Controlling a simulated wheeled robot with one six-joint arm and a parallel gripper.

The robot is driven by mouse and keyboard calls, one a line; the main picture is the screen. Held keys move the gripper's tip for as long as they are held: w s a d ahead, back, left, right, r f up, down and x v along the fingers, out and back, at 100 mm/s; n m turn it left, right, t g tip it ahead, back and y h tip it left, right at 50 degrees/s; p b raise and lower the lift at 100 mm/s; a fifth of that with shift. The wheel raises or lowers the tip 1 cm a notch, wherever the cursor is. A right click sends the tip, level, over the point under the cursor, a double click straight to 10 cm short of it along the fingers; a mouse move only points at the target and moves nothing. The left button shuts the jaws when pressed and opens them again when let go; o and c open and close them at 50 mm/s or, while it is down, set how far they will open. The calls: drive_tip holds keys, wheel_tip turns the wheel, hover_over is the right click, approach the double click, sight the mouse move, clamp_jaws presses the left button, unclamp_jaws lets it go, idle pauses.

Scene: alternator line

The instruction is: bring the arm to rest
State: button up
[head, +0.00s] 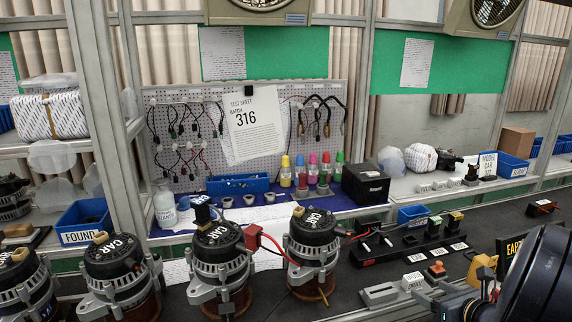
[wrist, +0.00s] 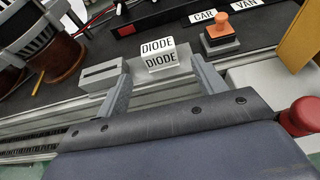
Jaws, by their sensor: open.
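My gripper (wrist: 160,72) is open, with its two grey fingers apart in the wrist view. A white block lettered DIODE (wrist: 160,57) shows in the gap between the fingertips. It appears to stand on the bench just beyond them, and I see no finger touching it. In the head view my arm comes in at the lower right, and my gripper (head: 432,300) is low over the bench's front edge. The DIODE block (head: 412,281) also shows there, just beyond the gripper.
A grey slotted block (wrist: 101,75) and an orange-topped stamp (wrist: 217,32) flank the DIODE block. Several alternators, including one marked CAR (head: 312,230), stand to the left. A yellow part (head: 482,268) is close to my arm. A black switch rack (head: 420,238) lies behind.

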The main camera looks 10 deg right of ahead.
sight(416, 278)
drive_tip(key=x, duration=0.5)
drive_tip(key=shift+a+f, duration=0.1)
drive_tip(key=shift+w+f+b, duration=0.2)
drive_tip(key=shift+b, duration=0.2)
drive_tip(key=shift+s+r+p, duration=0.1)
drive_tip(key=shift+r+p, duration=0.3)
drive_tip(key=shift+r, duration=0.5)
